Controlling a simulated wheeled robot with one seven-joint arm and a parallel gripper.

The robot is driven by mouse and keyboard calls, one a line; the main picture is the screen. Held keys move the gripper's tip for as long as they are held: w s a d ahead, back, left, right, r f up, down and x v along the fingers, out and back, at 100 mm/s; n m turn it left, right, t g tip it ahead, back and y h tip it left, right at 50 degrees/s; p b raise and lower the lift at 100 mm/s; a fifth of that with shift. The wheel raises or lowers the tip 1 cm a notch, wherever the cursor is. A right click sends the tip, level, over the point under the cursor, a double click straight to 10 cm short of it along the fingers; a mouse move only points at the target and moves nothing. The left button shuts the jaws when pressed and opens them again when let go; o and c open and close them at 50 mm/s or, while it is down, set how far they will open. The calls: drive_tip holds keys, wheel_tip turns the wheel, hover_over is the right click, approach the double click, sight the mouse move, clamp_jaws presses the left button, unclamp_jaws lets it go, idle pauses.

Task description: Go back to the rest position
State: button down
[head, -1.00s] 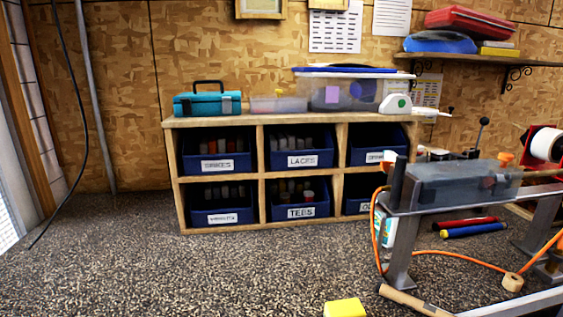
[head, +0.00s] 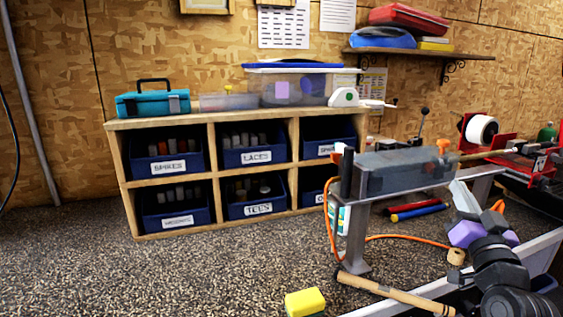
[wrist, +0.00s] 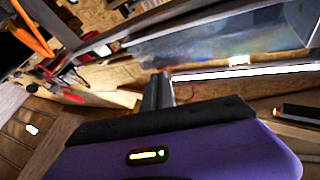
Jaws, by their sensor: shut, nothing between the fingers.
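My gripper (wrist: 158,88) shows in the wrist view with its two dark fingers together and nothing between them. Its purple body fills the bottom of that view. In the head view my black and purple arm is at the lower right, beside the metal workbench (head: 408,177); the fingertips are hard to make out there. In the wrist view a pale translucent surface and a long metal edge lie beyond the fingers, seen at a tilt. I cannot tell how far the fingers are from them.
A wooden cubby shelf (head: 229,169) with labelled blue bins stands at the back wall. An orange hose (head: 400,237) runs under the bench. A yellow sponge-like block (head: 305,303) and a wooden-handled tool (head: 398,294) are low in front. Speckled floor at the left is clear.

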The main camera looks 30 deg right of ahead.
drive_tip(key=s+a+f+n+t+y, duration=0.1)
drive_tip(key=s+a+f+n+y, duration=0.1)
drive_tip(key=a+f, duration=0.55)
drive_tip(key=s+a+f+n+y, duration=0.15)
drive_tip(key=a+f, duration=0.25)
drive_tip(key=a, duration=0.6)
drive_tip(key=s+a+f+n+t+y, duration=0.1)
drive_tip(key=a+f+n+y, duration=0.15)
drive_tip(key=a+f, duration=0.4)
drive_tip(key=s+a+f+n+g+y, duration=0.1)
drive_tip(key=s+a+f+y, duration=0.3)
drive_tip(key=s+a, duration=0.4)
drive_tip(key=s+a+f+n+g+y, duration=0.2)
drive_tip(key=s+a+f+n+y, duration=0.2)
drive_tip(key=s+a, duration=0.4)
drive_tip(key=shift+a+y, duration=0.4)
drive_tip(key=shift+a, duration=0.55)
